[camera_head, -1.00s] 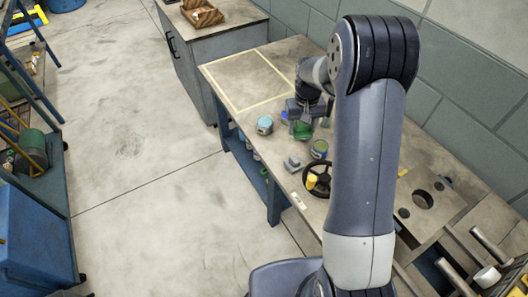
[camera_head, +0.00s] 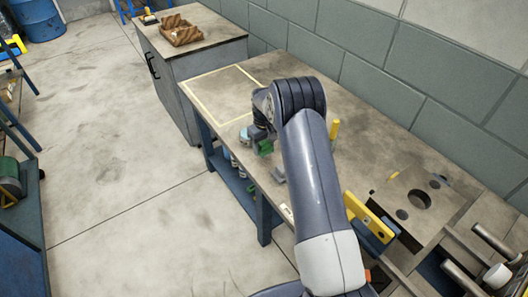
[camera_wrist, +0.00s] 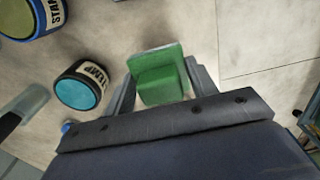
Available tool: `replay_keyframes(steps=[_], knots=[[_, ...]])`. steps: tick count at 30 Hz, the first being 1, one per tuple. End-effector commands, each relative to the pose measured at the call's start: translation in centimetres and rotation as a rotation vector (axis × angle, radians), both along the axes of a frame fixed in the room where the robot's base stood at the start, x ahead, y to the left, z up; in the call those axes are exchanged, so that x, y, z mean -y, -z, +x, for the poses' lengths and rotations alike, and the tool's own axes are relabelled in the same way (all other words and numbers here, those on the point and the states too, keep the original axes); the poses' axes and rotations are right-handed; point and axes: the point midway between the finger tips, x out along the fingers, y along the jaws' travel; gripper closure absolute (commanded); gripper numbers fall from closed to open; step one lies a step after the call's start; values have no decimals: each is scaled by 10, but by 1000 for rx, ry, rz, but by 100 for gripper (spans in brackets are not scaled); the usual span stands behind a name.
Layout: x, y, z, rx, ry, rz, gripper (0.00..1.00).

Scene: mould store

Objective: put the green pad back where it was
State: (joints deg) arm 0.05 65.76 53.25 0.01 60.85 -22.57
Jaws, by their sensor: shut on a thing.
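The green pad (camera_wrist: 158,76) is a small block with a raised back plate, held between the two fingers of my gripper (camera_wrist: 160,88) in the wrist view. In the head view the green pad (camera_head: 265,148) shows below my gripper (camera_head: 261,137), near the workbench's front edge. I cannot tell its exact height above the bench. A dark jar with a teal top (camera_wrist: 80,88) and a pale label stands left of the pad in the wrist view.
The workbench (camera_head: 320,80) has a taped rectangle (camera_head: 195,101) at its far end. A yellow bar (camera_head: 368,216) and a board with round holes (camera_head: 425,190) lie toward the right.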

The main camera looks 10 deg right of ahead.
Motion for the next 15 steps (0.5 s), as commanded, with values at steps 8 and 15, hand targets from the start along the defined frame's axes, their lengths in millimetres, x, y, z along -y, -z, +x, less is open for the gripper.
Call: replay_keyframes(steps=[8, 15], knots=[[0, 34, -1, -2, 1, 0, 67], [0, 37, 0, 0, 1, 0, 67]])
